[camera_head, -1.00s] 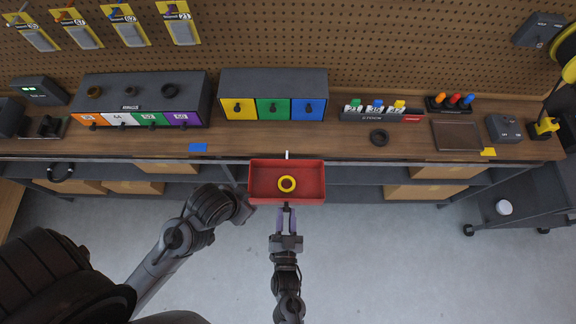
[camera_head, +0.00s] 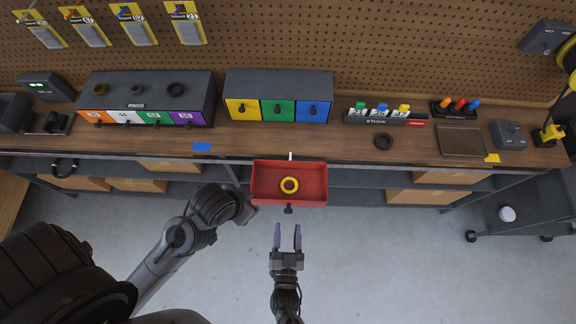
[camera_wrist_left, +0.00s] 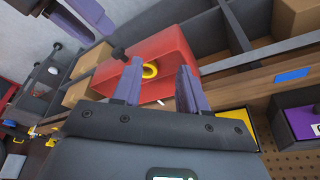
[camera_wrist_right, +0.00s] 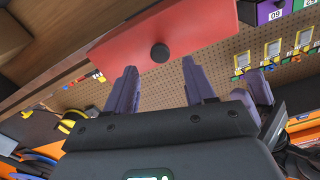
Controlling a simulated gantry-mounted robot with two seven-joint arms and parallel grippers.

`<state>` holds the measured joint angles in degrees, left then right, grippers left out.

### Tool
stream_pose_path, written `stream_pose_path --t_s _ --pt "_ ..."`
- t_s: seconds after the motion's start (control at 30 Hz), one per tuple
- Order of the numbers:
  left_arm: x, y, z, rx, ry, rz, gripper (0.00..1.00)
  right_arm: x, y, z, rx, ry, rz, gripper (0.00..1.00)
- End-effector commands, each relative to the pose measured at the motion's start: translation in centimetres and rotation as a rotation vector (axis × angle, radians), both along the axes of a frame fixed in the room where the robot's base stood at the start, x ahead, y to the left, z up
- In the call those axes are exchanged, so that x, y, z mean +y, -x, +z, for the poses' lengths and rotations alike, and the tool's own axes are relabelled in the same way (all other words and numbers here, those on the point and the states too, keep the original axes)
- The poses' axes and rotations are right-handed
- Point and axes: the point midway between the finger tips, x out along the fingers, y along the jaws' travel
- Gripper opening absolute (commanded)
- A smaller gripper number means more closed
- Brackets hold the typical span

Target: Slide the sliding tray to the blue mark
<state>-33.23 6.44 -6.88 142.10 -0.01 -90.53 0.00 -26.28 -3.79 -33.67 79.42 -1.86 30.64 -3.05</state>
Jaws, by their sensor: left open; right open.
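The red sliding tray (camera_head: 260,186) hangs at the front edge of the bench, with a yellow ring (camera_head: 289,185) inside. Its dark knob (camera_head: 289,209) is on the front face, and a white pointer (camera_head: 290,156) is at its back. The blue mark (camera_head: 201,147) is on the bench edge, left of the tray. My right gripper (camera_head: 286,228) is open and empty, just in front of the knob and apart from it. My left gripper (camera_wrist_left: 159,66) is open, facing the tray in the left wrist view; its fingers are not clear in the head view.
A yellow mark (camera_head: 492,157) lies on the bench edge far right. A rail (camera_head: 400,163) runs along the front edge. Cardboard boxes (camera_head: 428,197) sit on the shelf below. Drawers (camera_head: 278,95) stand at the back. A dark cart (camera_head: 520,190) is at right.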

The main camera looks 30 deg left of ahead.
Motion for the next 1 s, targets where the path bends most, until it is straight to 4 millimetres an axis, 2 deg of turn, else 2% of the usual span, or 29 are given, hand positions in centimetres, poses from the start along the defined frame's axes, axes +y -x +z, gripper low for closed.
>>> stream_pose_path --t_s 0.2,0.4,0.8,0.9,1.0 --pt "0.0 0.0 0.0 0.000 0.000 0.000 0.43 -1.9 3.2 0.0 0.001 0.000 0.001 0.54" --pt "0.1 0.0 0.0 0.000 -0.004 -0.003 0.43 -3.0 4.9 0.0 0.000 -0.001 0.001 0.54" --pt "0.3 0.0 0.0 0.000 -0.013 -0.008 0.43 -3.3 5.4 0.1 -0.001 -0.001 0.001 0.54" --pt "0.1 0.0 0.0 -0.002 -0.009 -0.011 0.54 -3.3 5.4 0.0 0.002 0.000 0.001 0.54" --pt "0.0 -0.7 0.2 -0.038 -0.006 -0.022 0.54 -3.1 5.5 -0.8 0.038 0.020 0.015 0.54"
